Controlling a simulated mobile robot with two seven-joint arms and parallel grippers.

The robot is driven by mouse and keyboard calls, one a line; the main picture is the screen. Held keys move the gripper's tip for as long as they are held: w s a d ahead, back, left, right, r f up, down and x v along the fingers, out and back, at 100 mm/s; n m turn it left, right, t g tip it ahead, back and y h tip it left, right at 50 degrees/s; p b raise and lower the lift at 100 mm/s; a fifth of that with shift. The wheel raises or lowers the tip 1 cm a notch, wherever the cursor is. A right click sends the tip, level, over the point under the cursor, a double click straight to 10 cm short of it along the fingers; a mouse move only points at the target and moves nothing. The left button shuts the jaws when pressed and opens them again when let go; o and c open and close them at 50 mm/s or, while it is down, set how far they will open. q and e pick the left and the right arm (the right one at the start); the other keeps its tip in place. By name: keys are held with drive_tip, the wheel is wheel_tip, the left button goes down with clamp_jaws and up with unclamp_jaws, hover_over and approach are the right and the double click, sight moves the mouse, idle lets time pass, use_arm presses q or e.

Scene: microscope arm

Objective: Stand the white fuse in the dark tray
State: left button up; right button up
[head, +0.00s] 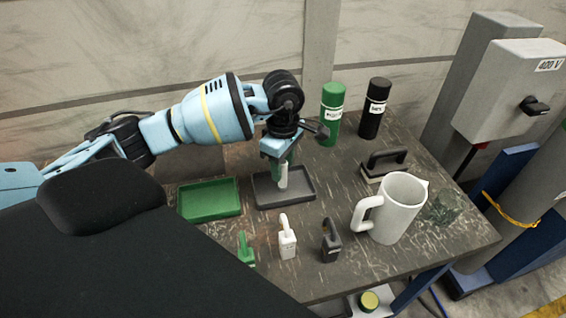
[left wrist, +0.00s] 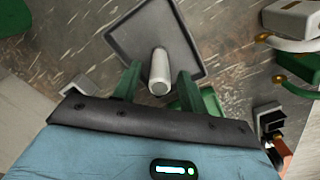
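The white fuse (head: 283,177) is upright in the dark tray (head: 300,203), its lower end appearing to rest on the tray floor. In the left wrist view the fuse (left wrist: 159,72) stands between my two green fingers, and the dark tray (left wrist: 127,40) lies beneath. My left gripper (head: 281,160) points down over the tray. In the left wrist view my left gripper (left wrist: 157,80) is open, with a gap on each side of the fuse. The fuse's upper part is partly hidden by the gripper in the head view. My right gripper is not in view.
A green tray (head: 209,212) lies left of the dark one. Green (head: 330,115) and black (head: 373,109) cans stand behind.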

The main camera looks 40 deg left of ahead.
use_arm(q)
drive_tip(key=shift+r, duration=0.15)
wheel_tip(320, 180, up, 12)
idle(0.6)
